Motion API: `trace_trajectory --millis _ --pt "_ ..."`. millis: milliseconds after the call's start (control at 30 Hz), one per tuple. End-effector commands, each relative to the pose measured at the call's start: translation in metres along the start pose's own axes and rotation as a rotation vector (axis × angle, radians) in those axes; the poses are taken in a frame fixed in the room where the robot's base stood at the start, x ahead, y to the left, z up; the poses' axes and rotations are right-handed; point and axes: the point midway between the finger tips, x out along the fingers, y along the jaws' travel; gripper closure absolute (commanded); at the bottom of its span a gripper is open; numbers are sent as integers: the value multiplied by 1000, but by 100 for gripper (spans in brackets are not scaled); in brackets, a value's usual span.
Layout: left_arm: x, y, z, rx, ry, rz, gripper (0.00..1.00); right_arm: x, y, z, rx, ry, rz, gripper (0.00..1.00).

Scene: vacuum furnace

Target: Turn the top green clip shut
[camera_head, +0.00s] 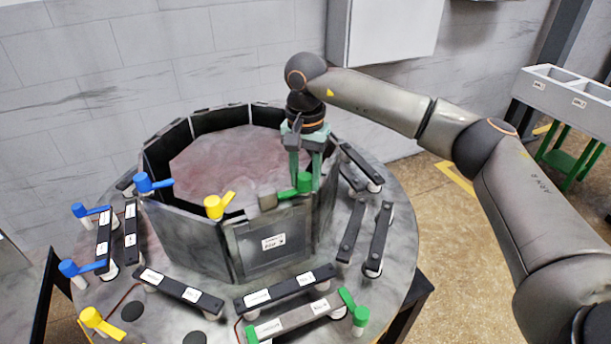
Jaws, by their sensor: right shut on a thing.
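The top green clip (287,194) sits on the upper edge of the front panel (262,262) of the dark ring wall, with a grey end at its left. My right gripper (305,181) reaches down over it from above, with its green fingers on both sides of the clip's right end. It is shut on the clip. The fingers hide part of the clip, so its exact angle is hard to tell. My left gripper is out of view.
A yellow clip (214,206) and a blue clip (146,183) sit on the rim to the left. Dark labelled bars (180,289) and other coloured clips surround the ring on the round table (398,270). A white panel (390,30) hangs behind my right arm.

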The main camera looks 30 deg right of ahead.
Motion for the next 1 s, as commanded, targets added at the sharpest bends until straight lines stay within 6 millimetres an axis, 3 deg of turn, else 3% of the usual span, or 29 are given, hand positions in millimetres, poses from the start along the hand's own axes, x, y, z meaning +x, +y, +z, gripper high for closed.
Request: trace_trajectory --millis 100,133,367,733,1000 --pt "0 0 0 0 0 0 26 1 0 4 -12 -10 5 100" --pt "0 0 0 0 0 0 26 1 0 4 -12 -10 6 58" --pt "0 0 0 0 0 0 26 1 0 4 -8 -8 5 32" --pt "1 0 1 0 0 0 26 -7 0 1 -2 -4 2 32" --pt "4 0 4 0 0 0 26 -60 -1 2 -4 -2 0 32"
